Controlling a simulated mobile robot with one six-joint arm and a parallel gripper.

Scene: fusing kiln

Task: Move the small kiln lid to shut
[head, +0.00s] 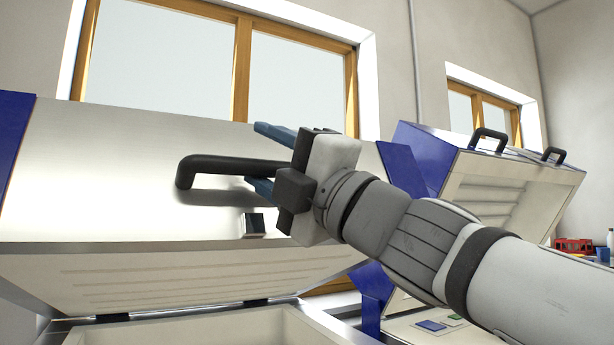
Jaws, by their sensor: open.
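The near kiln lid (100,180), brushed metal with blue sides, stands raised on the left. It carries one black bar handle (225,164), and a small dark fitting (254,224) sits below that. My gripper (253,157) is at the right part of this handle, with its blue fingers apart, one above the bar and one below it. I cannot tell whether they touch it. The handle's right end is hidden behind my gripper. The pale kiln body (215,330) shows under the lid, open at the top.
A second kiln with a blue-sided raised lid (520,180) and two black handles stands behind at right. Its body holds blue and green pieces (432,325). A red rack (573,245) stands far right. Windows line the wall.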

